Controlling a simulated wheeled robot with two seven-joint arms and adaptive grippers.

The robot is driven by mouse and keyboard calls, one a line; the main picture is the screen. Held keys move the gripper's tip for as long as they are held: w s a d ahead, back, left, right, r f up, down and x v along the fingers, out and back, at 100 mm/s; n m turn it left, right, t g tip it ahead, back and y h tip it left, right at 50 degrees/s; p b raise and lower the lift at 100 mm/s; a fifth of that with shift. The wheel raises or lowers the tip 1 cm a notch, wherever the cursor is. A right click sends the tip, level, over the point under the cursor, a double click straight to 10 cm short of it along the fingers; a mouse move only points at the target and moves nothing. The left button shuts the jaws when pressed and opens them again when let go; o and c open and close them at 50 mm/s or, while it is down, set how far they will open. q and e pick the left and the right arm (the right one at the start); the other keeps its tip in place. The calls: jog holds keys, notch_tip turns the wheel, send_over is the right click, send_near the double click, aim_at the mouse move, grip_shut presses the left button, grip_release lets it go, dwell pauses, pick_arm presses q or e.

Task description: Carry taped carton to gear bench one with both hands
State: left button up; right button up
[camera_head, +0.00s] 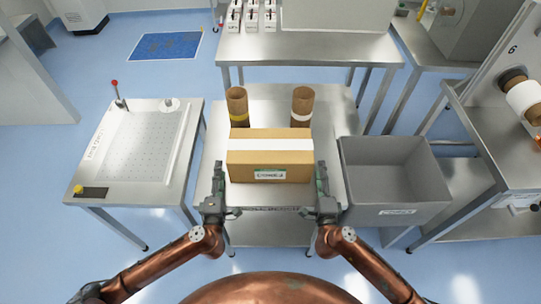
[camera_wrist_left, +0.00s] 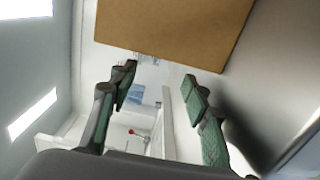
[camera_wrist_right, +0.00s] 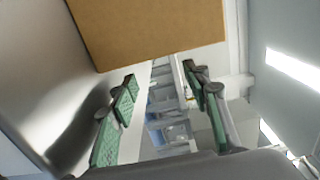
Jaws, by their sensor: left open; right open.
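The taped carton (camera_head: 270,160) is a brown box with a white tape band and a green-and-white label on its front. It rests on a steel table (camera_head: 213,150) in the middle of the head view. My left gripper (camera_head: 218,180) is open at the carton's left side, near its front corner. My right gripper (camera_head: 321,180) is open at the right side. The carton fills the top of the left wrist view (camera_wrist_left: 175,30) and the right wrist view (camera_wrist_right: 150,25), beyond the open fingers. Neither gripper holds it. I cannot tell which bench is gear bench one.
Two brown rolls (camera_head: 237,105) (camera_head: 302,105) stand behind the carton. A grey bin (camera_head: 395,180) is close on the right. A bench with a perforated plate (camera_head: 135,145) stands left. Another steel table (camera_head: 300,48) is behind. Blue floor shows between the benches.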

pick_arm(q)
jog(key=w, duration=0.7)
jog(key=shift+w, duration=0.15)
pick_arm(e)
jog(key=w, duration=0.7)
jog(key=shift+w, duration=0.15)
pick_arm(q)
jog(key=shift+d, duration=0.4)
pick_arm(e)
jog(key=shift+a, duration=0.4)
pick_arm(q)
jog(key=shift+d, duration=0.35)
pick_arm(e)
jog(key=shift+a, duration=0.35)
pick_arm(q)
jog(key=shift+d, duration=0.15)
pick_arm(e)
jog(key=shift+a, duration=0.15)
